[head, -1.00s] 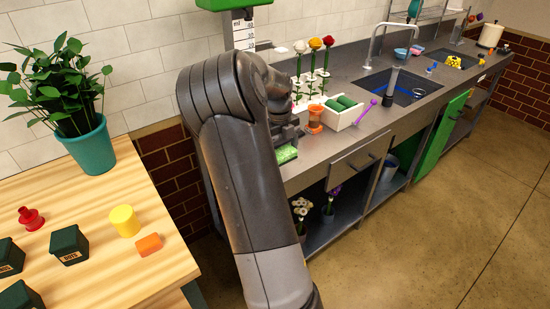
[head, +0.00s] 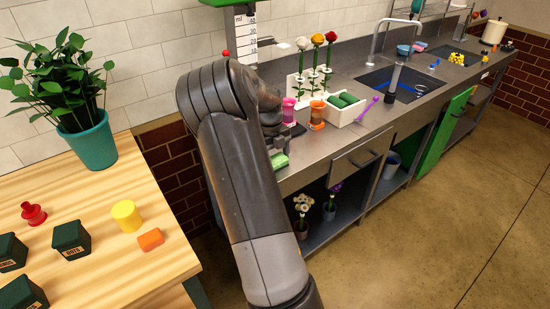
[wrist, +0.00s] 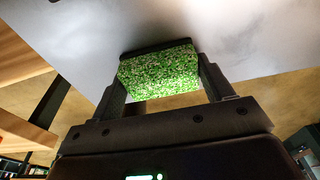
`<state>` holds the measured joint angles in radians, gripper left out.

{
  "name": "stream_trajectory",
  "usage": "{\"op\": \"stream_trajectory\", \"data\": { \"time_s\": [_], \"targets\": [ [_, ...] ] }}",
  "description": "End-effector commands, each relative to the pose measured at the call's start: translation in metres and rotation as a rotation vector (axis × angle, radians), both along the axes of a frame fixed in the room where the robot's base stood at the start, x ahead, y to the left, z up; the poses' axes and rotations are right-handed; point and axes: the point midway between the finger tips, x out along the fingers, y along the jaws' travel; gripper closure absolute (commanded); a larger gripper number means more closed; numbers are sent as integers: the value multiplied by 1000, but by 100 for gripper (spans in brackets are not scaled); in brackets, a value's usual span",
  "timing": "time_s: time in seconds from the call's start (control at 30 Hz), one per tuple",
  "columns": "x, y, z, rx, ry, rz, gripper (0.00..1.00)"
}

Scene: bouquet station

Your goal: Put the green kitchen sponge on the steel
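The green sponge (head: 280,161) is at the near left part of the steel counter (head: 341,138), by its front edge. In the wrist view the speckled sponge (wrist: 160,75) sits between the two fingers of my gripper (wrist: 163,82), which press on its left and right sides. The grey steel surface (wrist: 230,30) lies close beyond it, with a dark band along the sponge's far edge. I cannot tell whether the sponge touches the steel. In the head view my arm hides most of the gripper.
A pink spool (head: 289,112), an orange spool (head: 317,115) and a white box (head: 345,113) with green rolls stand right of the gripper. Flowers (head: 315,65) stand behind. A purple tool (head: 367,109) lies beside the box. The wooden table (head: 90,205) is at left.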

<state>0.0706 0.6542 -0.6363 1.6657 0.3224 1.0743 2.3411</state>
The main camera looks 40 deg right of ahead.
Motion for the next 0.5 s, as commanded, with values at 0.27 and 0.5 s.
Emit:
{"op": "stream_trajectory", "data": {
  "time_s": [0.27,0.5],
  "targets": [
    [0,0,1,0,0,0,6],
    [0,0,2,0,-1,0,6]
  ]
}}
